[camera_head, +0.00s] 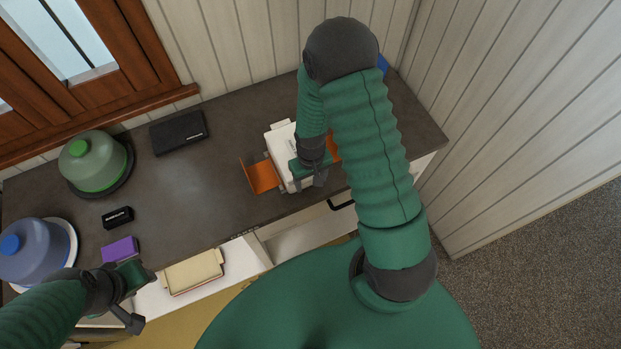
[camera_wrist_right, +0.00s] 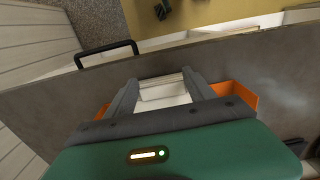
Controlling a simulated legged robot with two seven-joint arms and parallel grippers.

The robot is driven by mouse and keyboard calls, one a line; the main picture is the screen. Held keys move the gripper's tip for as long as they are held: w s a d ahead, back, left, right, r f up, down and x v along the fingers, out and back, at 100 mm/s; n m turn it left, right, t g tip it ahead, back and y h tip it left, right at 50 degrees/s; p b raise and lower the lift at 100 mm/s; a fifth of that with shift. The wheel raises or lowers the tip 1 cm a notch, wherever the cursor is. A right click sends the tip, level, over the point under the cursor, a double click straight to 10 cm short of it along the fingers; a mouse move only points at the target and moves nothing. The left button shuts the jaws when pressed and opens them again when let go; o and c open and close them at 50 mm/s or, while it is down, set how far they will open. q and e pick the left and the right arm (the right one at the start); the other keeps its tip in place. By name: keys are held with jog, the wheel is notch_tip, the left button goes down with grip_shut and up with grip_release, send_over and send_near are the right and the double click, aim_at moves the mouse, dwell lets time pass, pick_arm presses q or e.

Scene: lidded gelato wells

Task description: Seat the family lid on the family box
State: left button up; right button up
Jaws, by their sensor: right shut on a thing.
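A white, boxy thing with print on its top (camera_head: 281,140) sits between orange side pieces on the counter; it looks like the family box or its lid, and I cannot tell where one ends and the other begins. My right gripper (camera_head: 312,176) is over its right front part, shut on a white piece (camera_wrist_right: 163,92), which shows between the fingers in the right wrist view. My arm and hand hide much of the white thing's right side. My left gripper (camera_head: 141,298) is open and empty, near the counter's front edge at lower left.
Orange flaps (camera_head: 262,176) flank the white thing. A cream tray-like piece (camera_head: 193,272) lies below the counter's front edge. A purple block (camera_head: 120,250), small black box (camera_head: 118,217), black case (camera_head: 178,133), green-lidded tub (camera_head: 92,163) and blue tub (camera_head: 36,252) stand left. The middle counter is clear.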

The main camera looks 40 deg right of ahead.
jog(key=shift+f+b, duration=0.4)
jog(key=shift+f, duration=0.2)
jog(key=o, duration=0.9)
jog(key=shift+o, duration=0.4)
jog(key=o, duration=0.5)
jog(key=shift+s+a+p, duration=0.15)
jog(key=shift+s+a, duration=0.05)
jog(key=shift+s, duration=0.6)
jog(key=shift+s+a+p, duration=0.15)
jog(key=shift+s+a, duration=0.05)
jog(key=shift+s, duration=0.55)
jog(key=shift+s+a+p, duration=0.15)
jog(key=shift+s+a, duration=0.05)
jog(key=shift+s, duration=0.6)
dwell(1.5)
jog(key=shift+r, duration=0.1)
notch_tip(320, 180, up, 8)
jog(key=p, duration=0.7)
